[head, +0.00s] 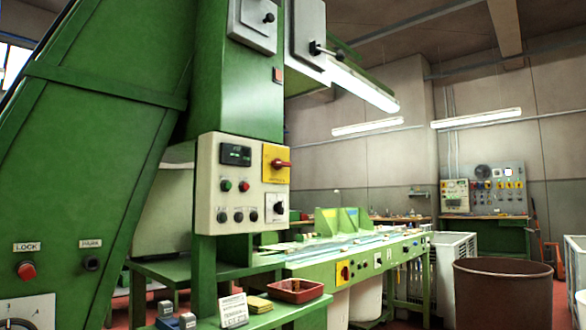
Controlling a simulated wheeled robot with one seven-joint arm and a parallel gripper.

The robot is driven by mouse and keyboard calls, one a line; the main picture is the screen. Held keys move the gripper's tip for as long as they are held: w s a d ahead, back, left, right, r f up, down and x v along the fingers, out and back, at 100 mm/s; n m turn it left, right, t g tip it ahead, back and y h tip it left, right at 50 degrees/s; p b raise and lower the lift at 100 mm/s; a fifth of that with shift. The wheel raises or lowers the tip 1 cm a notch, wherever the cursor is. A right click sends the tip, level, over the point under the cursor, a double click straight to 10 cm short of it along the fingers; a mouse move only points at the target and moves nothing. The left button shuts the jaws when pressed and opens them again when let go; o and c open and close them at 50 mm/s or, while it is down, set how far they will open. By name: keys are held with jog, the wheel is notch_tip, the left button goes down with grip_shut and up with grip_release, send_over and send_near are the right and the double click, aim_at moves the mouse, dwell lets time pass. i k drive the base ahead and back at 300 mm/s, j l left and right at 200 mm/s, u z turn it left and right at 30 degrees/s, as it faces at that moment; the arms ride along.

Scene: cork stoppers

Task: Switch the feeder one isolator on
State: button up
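A cream control box (207,185) on a green column has a yellow plate with a red rotary handle (281,164), which lies roughly sideways. The box also has a small dark display, a green and a red button, and several dark knobs. A second yellow plate with a red handle (344,272) is on the front of the green bench. A far grey panel (485,190) carries several small yellow switches, too small to read. I cannot tell which of these is the feeder one isolator; no such label is legible. My gripper is not in view.
A green sloping machine (95,120) fills the left. A low green shelf holds a red tray (297,290) and a printed card (233,310). A large brown bin (502,293) and a white crate (455,262) stand at the right, before the far panel.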

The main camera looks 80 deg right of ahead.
aim_at(277, 164)
jog(key=k+l+z, duration=0.1)
jog(key=z, duration=2.35)
jog(key=i+l, duration=0.05)
